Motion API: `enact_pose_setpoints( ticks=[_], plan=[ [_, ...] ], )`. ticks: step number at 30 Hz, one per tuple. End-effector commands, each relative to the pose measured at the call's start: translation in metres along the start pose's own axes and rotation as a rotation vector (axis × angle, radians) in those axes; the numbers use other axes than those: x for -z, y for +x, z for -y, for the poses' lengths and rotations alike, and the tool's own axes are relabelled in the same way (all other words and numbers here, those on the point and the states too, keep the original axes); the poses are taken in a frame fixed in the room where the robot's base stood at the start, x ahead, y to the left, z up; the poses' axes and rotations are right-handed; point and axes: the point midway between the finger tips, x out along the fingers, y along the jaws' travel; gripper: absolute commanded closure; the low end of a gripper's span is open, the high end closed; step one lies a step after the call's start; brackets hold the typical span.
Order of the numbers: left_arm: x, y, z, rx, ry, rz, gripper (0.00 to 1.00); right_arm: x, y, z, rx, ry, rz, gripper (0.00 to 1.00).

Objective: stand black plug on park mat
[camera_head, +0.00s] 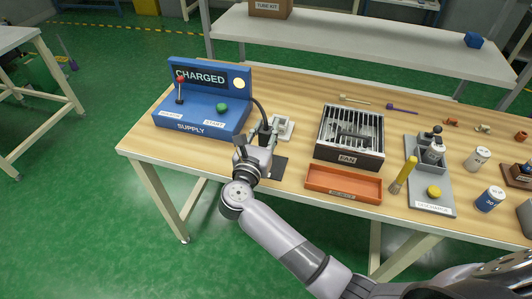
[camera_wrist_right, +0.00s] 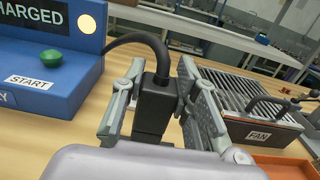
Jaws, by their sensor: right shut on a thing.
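The black plug (camera_head: 265,132) is upright, with its black cable running from its top to the right side of the blue supply box. My right gripper (camera_head: 262,150) is shut on the plug. In the right wrist view the plug (camera_wrist_right: 155,108) sits between the two grey fingers. The dark park mat (camera_head: 278,169) lies flat on the table just right of my right gripper, partly hidden by it. The plug's lower end is hidden, so I cannot tell whether it touches anything. My left gripper is not in view.
The blue supply box (camera_head: 205,118) stands at left, its sign reading CHARGED. A pale socket-like block (camera_head: 283,127) is behind the gripper. The fan box (camera_head: 348,152) and orange tray (camera_head: 343,188) are to the right. The discharge stand (camera_head: 432,198) is further right.

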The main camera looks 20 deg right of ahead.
Motion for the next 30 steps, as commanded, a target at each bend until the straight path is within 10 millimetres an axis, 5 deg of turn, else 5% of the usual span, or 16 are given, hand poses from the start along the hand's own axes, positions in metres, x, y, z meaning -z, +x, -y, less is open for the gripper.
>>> enact_pose_setpoints(
  ticks=[14, 27, 28, 30],
  plan=[
    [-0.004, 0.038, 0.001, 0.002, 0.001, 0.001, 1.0, 0.052, 0.0, -0.001, -0.001, -0.001, 0.002, 1.0],
    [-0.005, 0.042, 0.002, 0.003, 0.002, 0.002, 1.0, 0.058, 0.0, -0.001, 0.0, 0.002, -0.001, 1.0],
    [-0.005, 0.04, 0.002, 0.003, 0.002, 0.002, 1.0, 0.056, 0.0, -0.001, 0.0, 0.002, 0.0, 0.7],
    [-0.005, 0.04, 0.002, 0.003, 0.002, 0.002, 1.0, 0.055, 0.0, -0.001, 0.0, 0.001, 0.0, 0.66]
  ],
)
